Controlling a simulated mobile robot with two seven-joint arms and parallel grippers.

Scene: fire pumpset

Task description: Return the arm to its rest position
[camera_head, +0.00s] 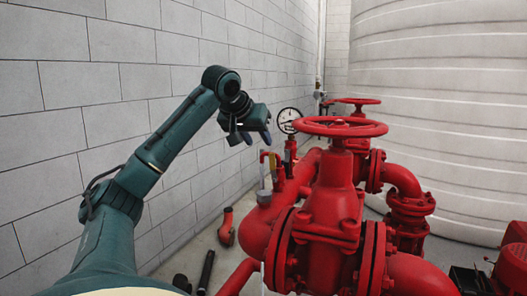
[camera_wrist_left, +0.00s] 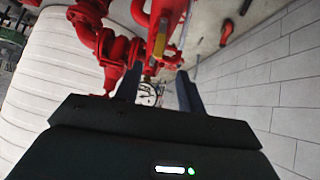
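My left arm (camera_head: 165,140) comes in from the lower left and reaches up in front of the block wall. My left gripper (camera_head: 256,137) is at its end, left of the pressure gauge (camera_head: 289,120) and apart from the red pump pipework (camera_head: 330,205). In the left wrist view its two dark fingers (camera_wrist_left: 158,72) stand apart, and I see nothing held between them. Red pipework (camera_wrist_left: 100,35) and a yellow handle (camera_wrist_left: 165,28) show beyond the fingers there. My right arm and gripper are not in view.
A large red handwheel (camera_head: 340,127) tops the valve right of my left gripper. A smaller handwheel (camera_head: 358,101) is behind it. The block wall (camera_head: 75,120) runs along the left, and a ribbed white tank (camera_head: 440,110) fills the right. A red pipe piece (camera_head: 226,228) is on the floor.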

